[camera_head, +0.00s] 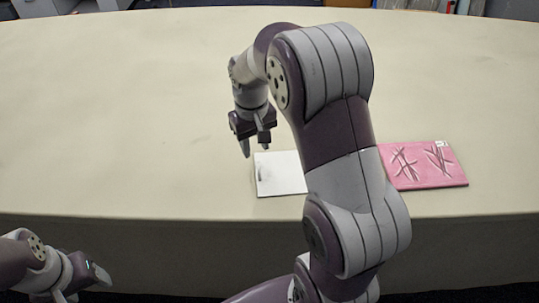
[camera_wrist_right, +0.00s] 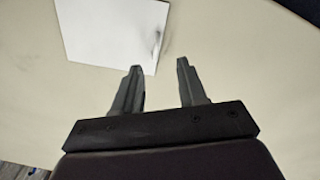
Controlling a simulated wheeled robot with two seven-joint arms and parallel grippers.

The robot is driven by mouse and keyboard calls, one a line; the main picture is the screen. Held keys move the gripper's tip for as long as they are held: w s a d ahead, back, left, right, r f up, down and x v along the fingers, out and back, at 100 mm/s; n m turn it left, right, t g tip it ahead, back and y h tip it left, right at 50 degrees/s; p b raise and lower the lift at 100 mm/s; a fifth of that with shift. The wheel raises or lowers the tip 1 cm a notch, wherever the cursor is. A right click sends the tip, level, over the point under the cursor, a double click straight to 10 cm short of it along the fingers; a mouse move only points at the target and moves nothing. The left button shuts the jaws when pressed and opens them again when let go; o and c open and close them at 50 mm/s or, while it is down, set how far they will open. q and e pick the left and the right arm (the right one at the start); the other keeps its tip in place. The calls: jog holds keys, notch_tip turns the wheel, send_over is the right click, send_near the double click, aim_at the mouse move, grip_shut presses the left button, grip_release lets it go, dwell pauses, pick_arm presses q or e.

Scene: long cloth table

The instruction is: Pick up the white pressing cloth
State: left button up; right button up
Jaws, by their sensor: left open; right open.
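The white pressing cloth (camera_head: 280,176) lies flat near the table's front edge in the head view, its right part hidden behind my right arm. It also shows in the right wrist view (camera_wrist_right: 105,35), ahead of the fingers, with a dark smudge along one side. My right gripper (camera_head: 255,150) is open and empty, pointing down above the cloth's upper left corner; its fingers show apart in the right wrist view (camera_wrist_right: 160,72). I cannot tell its exact height over the table. My left gripper (camera_head: 98,274) is at the lower left, in front of the table and away from the cloth.
A pink flat piece (camera_head: 425,168) with crossed dark and pale marks lies to the right of the cloth, partly behind my arm. The long beige table (camera_head: 130,100) is clear on the left and at the back. Its front edge runs just below the cloth.

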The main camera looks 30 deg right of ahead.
aim_at(259, 173)
jog(key=f, duration=0.7)
jog(key=f+p, duration=0.1)
jog(key=f, duration=0.3)
jog(key=shift+s+d+f, duration=0.25)
jog(key=shift+d+f, duration=0.1)
jog(key=shift+r, duration=0.1)
grip_shut()
